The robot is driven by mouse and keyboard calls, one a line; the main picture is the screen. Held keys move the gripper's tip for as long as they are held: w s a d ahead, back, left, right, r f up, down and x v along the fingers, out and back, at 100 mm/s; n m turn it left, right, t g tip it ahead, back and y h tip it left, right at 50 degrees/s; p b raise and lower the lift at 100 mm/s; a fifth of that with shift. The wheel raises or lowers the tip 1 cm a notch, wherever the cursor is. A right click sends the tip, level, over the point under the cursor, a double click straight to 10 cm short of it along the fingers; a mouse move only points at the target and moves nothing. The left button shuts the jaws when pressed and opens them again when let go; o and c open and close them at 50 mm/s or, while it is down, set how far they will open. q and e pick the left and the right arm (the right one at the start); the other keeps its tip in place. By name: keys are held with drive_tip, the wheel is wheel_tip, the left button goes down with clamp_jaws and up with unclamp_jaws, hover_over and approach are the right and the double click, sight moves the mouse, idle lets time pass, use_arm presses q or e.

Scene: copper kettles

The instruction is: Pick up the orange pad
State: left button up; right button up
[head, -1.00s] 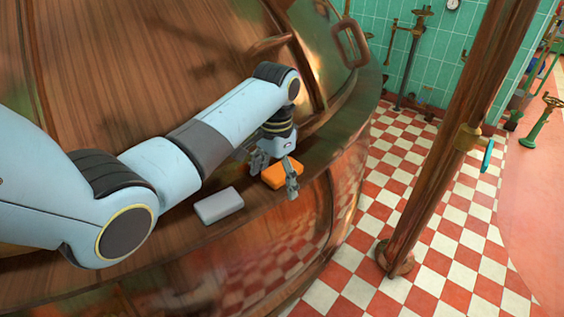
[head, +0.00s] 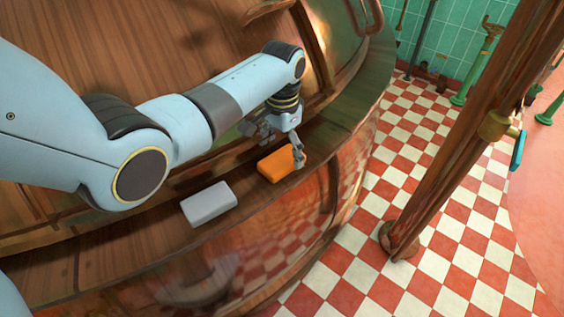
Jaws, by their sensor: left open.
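The orange pad (head: 275,165) lies on the narrow wooden ledge of the big copper kettle, in the middle of the head view. My left gripper (head: 285,150) is over the pad from behind and above, fingers pointing down. One finger shows at the pad's right end; the other is partly hidden behind the wrist and pad. The jaws are open, and I cannot tell whether either finger touches the pad. My right gripper is not in view.
A grey pad (head: 208,204) lies on the same ledge to the left of the orange one. The ledge drops off at its curved front edge to a red and white checkered floor (head: 411,190). A copper pipe (head: 455,130) with a valve stands to the right.

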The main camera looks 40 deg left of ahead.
sight(282, 159)
use_arm(q)
wheel_tip(282, 159, down, 3)
drive_tip(key=shift+s+r+b, duration=0.1)
drive_tip(key=shift+b, duration=0.2)
drive_tip(key=shift+f, duration=0.45)
drive_tip(key=shift+c, duration=0.3)
drive_tip(key=c, duration=1.2)
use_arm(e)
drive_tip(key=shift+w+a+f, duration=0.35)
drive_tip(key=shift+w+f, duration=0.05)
